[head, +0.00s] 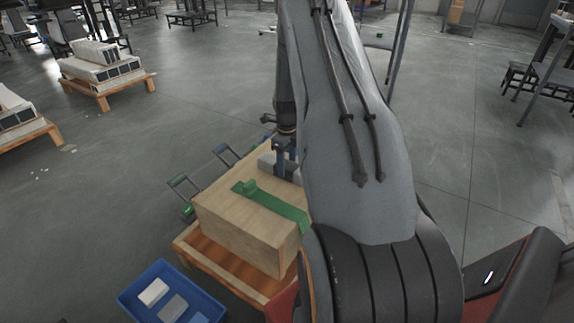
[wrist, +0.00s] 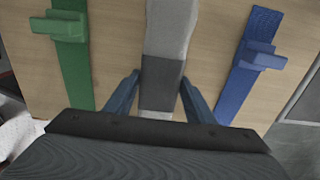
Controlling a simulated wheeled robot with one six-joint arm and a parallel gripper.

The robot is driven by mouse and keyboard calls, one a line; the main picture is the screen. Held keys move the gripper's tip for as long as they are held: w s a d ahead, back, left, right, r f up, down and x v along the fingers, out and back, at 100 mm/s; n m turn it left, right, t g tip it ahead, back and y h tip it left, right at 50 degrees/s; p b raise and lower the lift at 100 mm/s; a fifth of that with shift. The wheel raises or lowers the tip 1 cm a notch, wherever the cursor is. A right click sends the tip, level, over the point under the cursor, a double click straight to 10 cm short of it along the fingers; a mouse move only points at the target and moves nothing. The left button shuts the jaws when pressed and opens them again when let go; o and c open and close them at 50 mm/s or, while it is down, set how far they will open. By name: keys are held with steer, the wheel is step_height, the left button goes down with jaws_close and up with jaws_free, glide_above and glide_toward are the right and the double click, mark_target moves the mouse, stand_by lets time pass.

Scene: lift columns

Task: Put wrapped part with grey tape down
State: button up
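My gripper (head: 285,150) is over the top of a large wooden box (head: 228,222). In the wrist view its two fingers (wrist: 160,90) stand apart on either side of a grey piece (wrist: 168,35). The grey piece is light at the top and darker between the fingers. The fingertips lie close to its edges; whether they press on it I cannot tell. A green strip with a raised block (wrist: 70,50) lies left of the grey piece, and a blue one (wrist: 250,60) right.
The box stands on a wooden pallet (head: 215,263). A blue bin (head: 196,282) with several small blocks is on the floor in front. Folding frames with green and blue parts (head: 185,190) stand left of the box. Loaded pallets (head: 105,95) are further left. Floor between them is clear.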

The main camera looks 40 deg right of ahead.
mark_target(287, 164)
steer(key=o, duration=0.4)
steer(key=shift+c, duration=0.2)
steer(key=shift+r, duration=0.1)
step_height(287, 164, up, 12)
steer(key=p, duration=0.2)
steer(key=shift+p, duration=0.35)
steer(key=s+a+r+n, duration=0.2)
steer(key=a+r+n, duration=0.35)
steer(key=a, duration=0.55)
steer(key=s+a+r+n, duration=0.2)
steer(key=a+r+n, duration=0.3)
steer(key=a, duration=0.5)
steer(key=s+a+r+n, duration=0.25)
steer(key=a+n, duration=0.45)
steer(key=a, duration=0.4)
steer(key=s+a+r+n, duration=0.2)
steer(key=s+a+n, duration=0.5)
steer(key=s, duration=0.5)
steer(key=s+a+r+n, duration=0.3)
steer(key=s+a+n, duration=0.5)
steer(key=s+n, duration=0.4)
steer(key=shift+s+y, duration=0.15)
steer(key=shift+y, duration=0.15)
